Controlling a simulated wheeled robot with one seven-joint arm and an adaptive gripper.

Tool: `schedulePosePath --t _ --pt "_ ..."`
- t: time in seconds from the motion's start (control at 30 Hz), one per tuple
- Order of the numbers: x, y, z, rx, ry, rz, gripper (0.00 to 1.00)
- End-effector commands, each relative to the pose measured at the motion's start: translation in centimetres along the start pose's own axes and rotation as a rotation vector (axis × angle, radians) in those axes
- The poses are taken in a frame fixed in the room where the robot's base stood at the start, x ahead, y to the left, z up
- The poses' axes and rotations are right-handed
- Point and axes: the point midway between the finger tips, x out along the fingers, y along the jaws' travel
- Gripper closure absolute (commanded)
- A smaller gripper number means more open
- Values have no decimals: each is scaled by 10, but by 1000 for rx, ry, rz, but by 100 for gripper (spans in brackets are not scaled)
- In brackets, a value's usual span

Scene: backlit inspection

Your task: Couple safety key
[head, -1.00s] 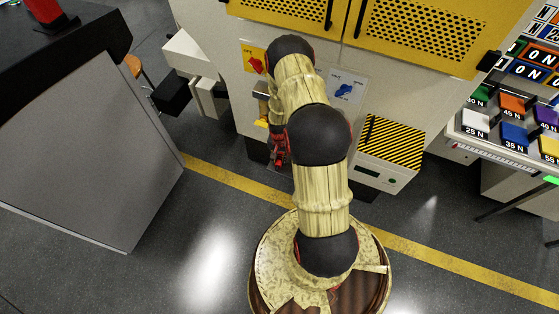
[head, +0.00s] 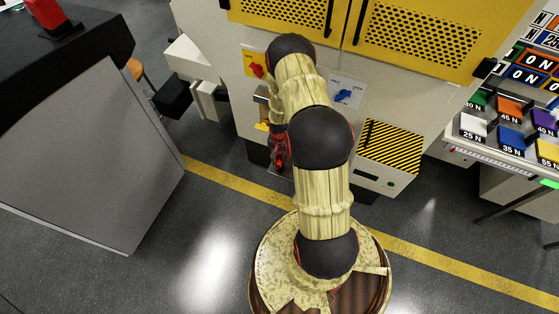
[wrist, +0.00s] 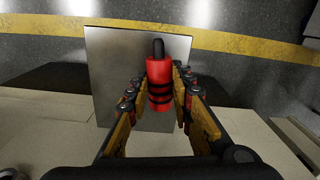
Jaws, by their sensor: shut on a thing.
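In the wrist view my gripper (wrist: 156,100) is shut on a red, round-bodied piece with black bands and a black loop at its end, which I take for the safety key (wrist: 159,75). The key lies between the two fingers, in front of a grey metal plate (wrist: 108,55). I cannot tell whether the key touches the plate. In the head view my gripper (head: 278,157) is low in front of the machine, partly hidden by my arm. No key socket can be made out clearly.
The machine front carries a red switch on a yellow plate (head: 250,57) and a blue switch on a pale plate (head: 345,93). A yellow-and-black striped box (head: 391,146) juts out right of my arm. A dark-topped bench (head: 95,150) stands left. Floor between is clear.

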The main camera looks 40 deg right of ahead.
Motion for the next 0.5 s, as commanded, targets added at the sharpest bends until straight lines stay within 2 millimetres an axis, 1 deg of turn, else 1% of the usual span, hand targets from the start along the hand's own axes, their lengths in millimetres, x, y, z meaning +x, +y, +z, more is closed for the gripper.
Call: schedulePosePath --t 0.03,0.17,0.27,0.3,0.4,0.5 --pt "-14 2 6 0 0 0 100" --pt "-41 10 27 0 0 0 100" --pt "-65 16 45 0 1 0 100" --pt "-72 19 54 -1 0 0 100" --pt "-80 28 78 -1 -2 1 100" --pt "-88 35 97 -1 -1 1 100"
